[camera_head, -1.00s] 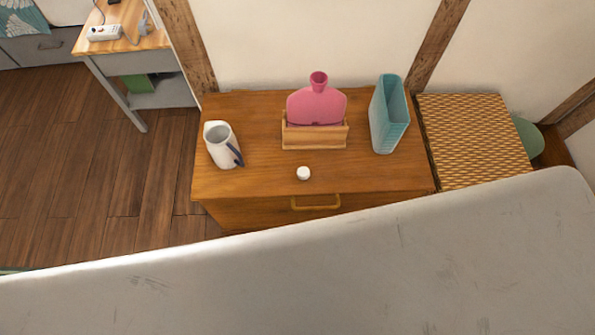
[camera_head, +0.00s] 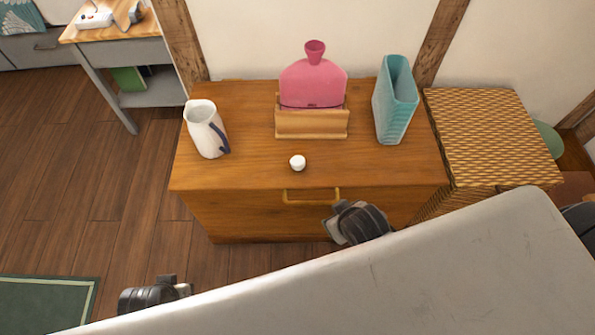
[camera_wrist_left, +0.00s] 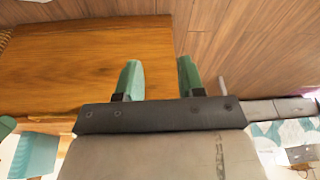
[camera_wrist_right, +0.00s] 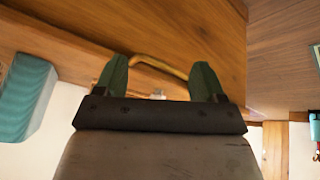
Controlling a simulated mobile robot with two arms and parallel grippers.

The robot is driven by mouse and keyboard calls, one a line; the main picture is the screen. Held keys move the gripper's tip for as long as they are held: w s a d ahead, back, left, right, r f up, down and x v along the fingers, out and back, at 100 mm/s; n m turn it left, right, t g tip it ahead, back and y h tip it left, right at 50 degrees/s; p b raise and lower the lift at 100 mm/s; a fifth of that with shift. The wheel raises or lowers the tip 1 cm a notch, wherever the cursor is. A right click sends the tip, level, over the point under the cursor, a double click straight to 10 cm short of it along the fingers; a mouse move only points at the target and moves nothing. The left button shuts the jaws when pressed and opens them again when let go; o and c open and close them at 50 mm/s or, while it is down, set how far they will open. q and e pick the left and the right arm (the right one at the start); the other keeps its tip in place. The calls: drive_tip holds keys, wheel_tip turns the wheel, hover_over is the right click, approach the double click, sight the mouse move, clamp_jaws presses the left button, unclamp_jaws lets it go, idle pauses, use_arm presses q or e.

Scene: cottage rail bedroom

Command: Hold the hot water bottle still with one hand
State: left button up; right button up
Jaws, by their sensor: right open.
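The pink hot water bottle (camera_head: 312,85) stands upright in a wooden holder (camera_head: 312,127) on the dresser top, its open neck upward; its lower part is hidden. A small white round cap or stopper (camera_head: 297,162) lies in front of it. My left gripper (camera_head: 155,297) is low at the left, over the floor and away from the dresser; its green fingers stand apart and empty in the left wrist view (camera_wrist_left: 158,70). My right gripper (camera_head: 357,222) is in front of the drawer, well short of the bottle; its fingers are open in the right wrist view (camera_wrist_right: 160,75).
A white jug (camera_head: 206,128) stands left of the holder, a tall teal container (camera_head: 396,100) right of it. The dresser (camera_head: 240,215) has a brass-coloured drawer handle (camera_head: 311,197) near my right gripper. A woven chest (camera_head: 490,135) adjoins it. The front dresser top is mostly clear.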

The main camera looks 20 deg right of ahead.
drive_tip(key=w+a+r+n+t+y+b, duration=0.1)
drive_tip(key=w+a+r+n+t, duration=0.2)
drive_tip(key=w+r+t, duration=0.35)
drive_tip(key=w+a+r+n+t+y+b, duration=0.1)
drive_tip(key=w+a+r+n+t+b, duration=0.2)
drive_tip(key=w+r, duration=0.6)
drive_tip(key=s+a+r+n+g+y, duration=0.25)
drive_tip(key=a+r+n+y, duration=0.25)
drive_tip(key=a+n+y, duration=0.5)
drive_tip(key=s+a+r+n+g+y, duration=0.1)
drive_tip(key=a+r+n+g+y, duration=0.2)
drive_tip(key=a+r+n+y, duration=0.6)
wheel_tip(320, 180, down, 15)
drive_tip(key=d+n+g+h, duration=0.2)
drive_tip(key=n+g+h, duration=0.75)
drive_tip(key=n, duration=0.45)
use_arm(q)
drive_tip(key=v, duration=0.6)
drive_tip(key=shift+r+t+p, duration=0.3)
drive_tip(key=shift+p, duration=0.05)
use_arm(e)
drive_tip(key=w+d+f+h, duration=0.2)
drive_tip(key=d+h, duration=0.3)
drive_tip(key=d, duration=0.4)
drive_tip(key=w+d+f+h, duration=0.2)
drive_tip(key=w+d+h, duration=0.3)
drive_tip(key=d, duration=0.4)
drive_tip(key=shift+f+h, duration=0.25)
drive_tip(key=shift+h, duration=0.3)
